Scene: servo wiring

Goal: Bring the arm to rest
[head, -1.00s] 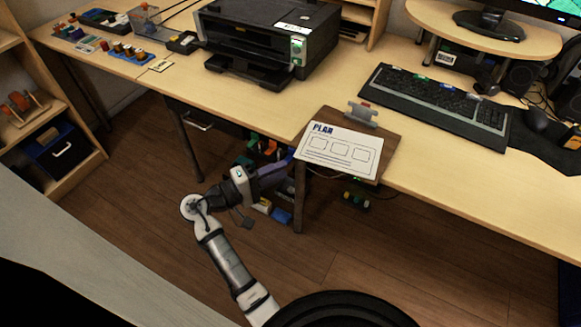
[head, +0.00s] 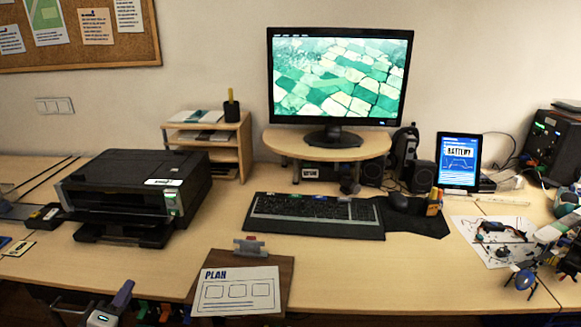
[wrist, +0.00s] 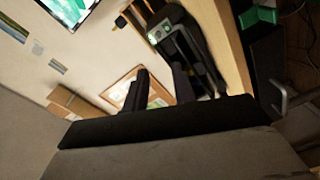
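My gripper shows only partly at the bottom left of the head view (head: 122,293), in front of the desk's front edge. It is below the printer and left of the clipboard. Most of my arm is out of the picture. In the wrist view my gripper (wrist: 160,84) has its two dark fingers apart, with nothing between them. It touches nothing that I can see.
The printer (head: 130,193) stands on the desk at left. The clipboard with the plan sheet (head: 238,290) lies at the front edge. The keyboard (head: 315,212), monitor (head: 340,78) and tablet (head: 458,162) are farther back. Electronic parts (head: 500,240) lie at right.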

